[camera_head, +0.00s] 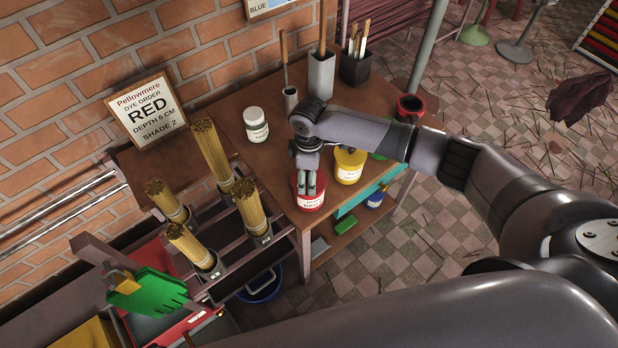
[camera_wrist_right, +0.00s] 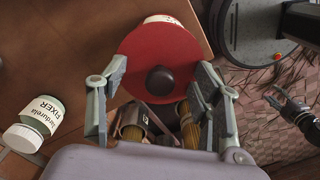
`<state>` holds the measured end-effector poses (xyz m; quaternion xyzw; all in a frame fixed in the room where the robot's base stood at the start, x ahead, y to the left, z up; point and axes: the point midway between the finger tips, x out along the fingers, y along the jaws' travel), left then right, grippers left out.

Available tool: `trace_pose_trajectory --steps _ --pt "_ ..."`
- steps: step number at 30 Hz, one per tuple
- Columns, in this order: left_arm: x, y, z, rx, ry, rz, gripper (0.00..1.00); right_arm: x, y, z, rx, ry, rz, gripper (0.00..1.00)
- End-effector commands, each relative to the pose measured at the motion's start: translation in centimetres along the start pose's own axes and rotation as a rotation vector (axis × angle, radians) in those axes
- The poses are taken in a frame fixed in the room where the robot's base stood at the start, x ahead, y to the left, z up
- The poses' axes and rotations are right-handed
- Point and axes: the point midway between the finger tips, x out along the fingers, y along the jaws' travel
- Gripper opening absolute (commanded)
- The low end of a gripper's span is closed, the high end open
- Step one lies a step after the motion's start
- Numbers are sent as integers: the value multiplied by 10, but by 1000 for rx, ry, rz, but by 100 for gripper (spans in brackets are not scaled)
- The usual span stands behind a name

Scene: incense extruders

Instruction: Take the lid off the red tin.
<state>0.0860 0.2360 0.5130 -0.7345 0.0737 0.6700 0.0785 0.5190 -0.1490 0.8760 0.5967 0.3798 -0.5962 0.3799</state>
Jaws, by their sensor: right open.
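The red tin (camera_head: 310,203) stands near the front corner of the wooden workbench, its white label facing me. In the right wrist view its round red lid (camera_wrist_right: 145,52) is on, with a dark knob (camera_wrist_right: 160,81) in the middle. My right gripper (camera_head: 306,186) points down over the tin. In the right wrist view its open fingers (camera_wrist_right: 158,84) stand on either side of the knob, with nothing between them but the view of the lid; I cannot tell whether they touch it. What looks like my left gripper (camera_wrist_right: 292,110) shows small and dark at the right of that view.
A yellow tin (camera_head: 349,168) stands right of the red one, close to my right wrist. A white-lidded fixer jar (camera_head: 256,128) stands behind. Stick bundles (camera_head: 251,205) stand in holders to the left. Tool holders (camera_head: 321,75) line the back of the bench (camera_head: 230,107).

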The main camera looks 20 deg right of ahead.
Motion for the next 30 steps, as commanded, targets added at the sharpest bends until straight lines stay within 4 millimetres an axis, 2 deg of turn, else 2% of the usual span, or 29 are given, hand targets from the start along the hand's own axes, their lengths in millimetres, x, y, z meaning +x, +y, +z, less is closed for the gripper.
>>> trace_pose_trajectory --steps 2,24,30 --pt "0 0 0 0 0 0 40 1 0 0 0 -1 0 50" --pt "1 0 0 0 0 1 40 4 0 3 2 -6 2 1" --pt "1 0 0 0 1 0 40 4 0 3 1 -8 0 0"
